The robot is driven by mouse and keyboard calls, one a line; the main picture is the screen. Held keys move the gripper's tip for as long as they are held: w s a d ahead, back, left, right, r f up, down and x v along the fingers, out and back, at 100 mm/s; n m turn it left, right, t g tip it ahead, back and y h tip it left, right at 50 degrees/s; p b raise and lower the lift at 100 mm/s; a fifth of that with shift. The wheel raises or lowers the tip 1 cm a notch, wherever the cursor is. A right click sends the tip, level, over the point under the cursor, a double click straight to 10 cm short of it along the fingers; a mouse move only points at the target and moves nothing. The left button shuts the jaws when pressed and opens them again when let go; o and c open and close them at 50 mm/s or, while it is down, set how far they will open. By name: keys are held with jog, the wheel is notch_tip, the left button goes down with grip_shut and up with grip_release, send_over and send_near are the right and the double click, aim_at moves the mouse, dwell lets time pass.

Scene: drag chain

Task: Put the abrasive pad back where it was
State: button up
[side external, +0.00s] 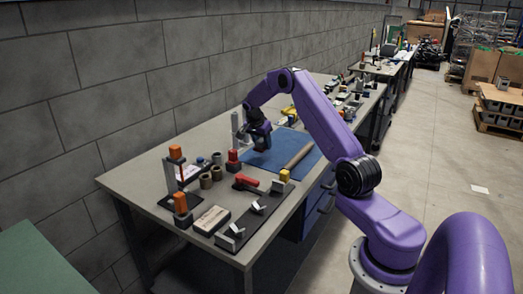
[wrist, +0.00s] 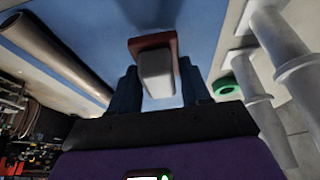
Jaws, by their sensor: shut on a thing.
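My gripper (wrist: 158,85) is shut on a block with a pale grey body and a reddish-brown pad face, which I take to be the abrasive pad (wrist: 155,66). The block sits between the two dark fingers, brown face pointing away from the wrist. In the side external view my gripper (side external: 261,145) is low over the left part of the blue mat (side external: 262,165) on the workbench. The pad is small and mostly hidden there. I cannot tell whether it touches the mat.
A brown tube (side external: 299,156) lies on the mat's right side. A pale upright post (side external: 236,130) and a red-and-black item (side external: 233,160) stand close left of my gripper. Clamps, rings and blocks crowd the bench's near end. The middle of the mat is clear.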

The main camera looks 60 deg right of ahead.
aim_at(262, 157)
jog(key=shift+w+d+f, duration=0.15)
jog(key=shift+w+f, duration=0.05)
jog(key=shift+f, duration=1.65)
jog(key=shift+f, duration=0.35)
